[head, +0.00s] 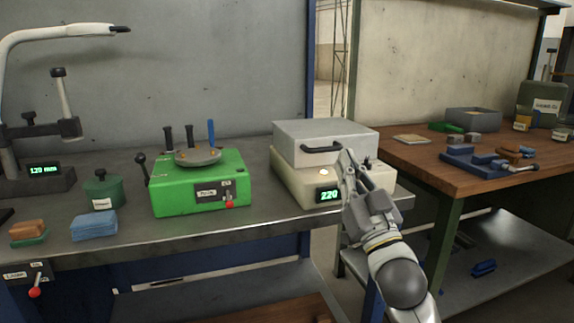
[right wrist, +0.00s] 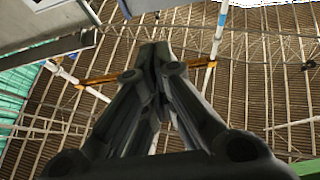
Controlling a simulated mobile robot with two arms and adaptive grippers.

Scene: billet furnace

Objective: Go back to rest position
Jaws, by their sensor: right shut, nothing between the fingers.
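My right gripper (head: 349,165) is in front of the right side of the white furnace (head: 292,187), near its lid handle (head: 322,149). The grey lid (head: 325,132) looks closed. I cannot tell whether the fingers touch the furnace. In the right wrist view the gripper (right wrist: 154,50) points up toward the roof, with its fingers together and nothing between them. The furnace display reads 220, and a small lit button shows left of the gripper. My left gripper is not in view.
A green machine (head: 200,185) with a red lever stands left of the furnace. Further left are a green pot (head: 104,192), a blue block (head: 94,226) and a height gauge stand (head: 40,180). A wooden table (head: 430,163) with trays and blocks stands at the right.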

